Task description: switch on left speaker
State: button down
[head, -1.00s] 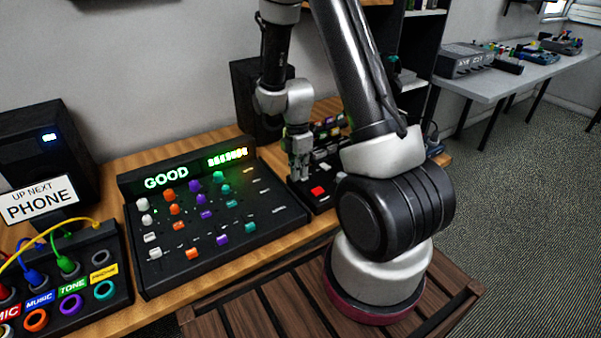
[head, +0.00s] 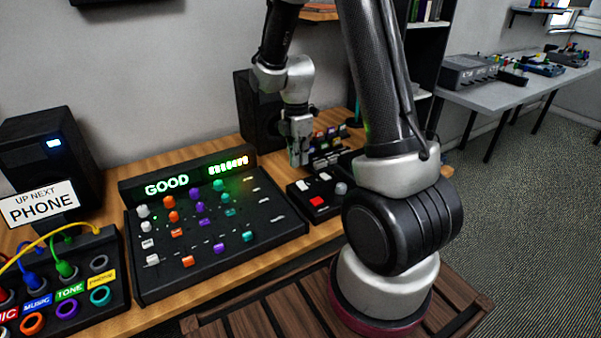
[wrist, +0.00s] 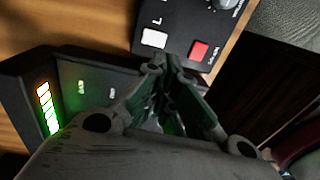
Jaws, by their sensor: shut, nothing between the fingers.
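The left speaker (head: 48,160) is a black box at the far left with a lit blue-white light (head: 54,143) on its front. A small black switch box (head: 322,209) stands right of the mixer. It carries two white buttons, one at its left (head: 303,185), a red button (head: 316,202) and a grey knob (head: 341,188). In the wrist view, a white button (wrist: 154,38) has a letter that looks like L beside it, and the red button (wrist: 199,50) is close by. My gripper (head: 299,163) is shut and empty above the box's back left edge; its fingertips also show in the wrist view (wrist: 172,65).
The black mixer (head: 215,240) with coloured knobs shows GOOD in green. A cable patch box (head: 70,285) and an UP NEXT PHONE sign (head: 42,204) stand at the left. Another dark speaker (head: 259,118) stands behind my arm.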

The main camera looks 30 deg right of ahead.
jog(key=r, duration=0.5)
jog(key=shift+s+d+r, duration=0.1)
jog(key=shift+s+r, duration=0.2)
jog(key=shift+s, duration=0.1)
jog(key=s+r+m+t, duration=0.5)
jog(key=s+r+m, duration=1.2)
jog(key=s, duration=0.3)
jog(key=shift+s+r+m, duration=0.15)
jog(key=shift+s+m, duration=0.1)
jog(key=shift+m, duration=0.45)
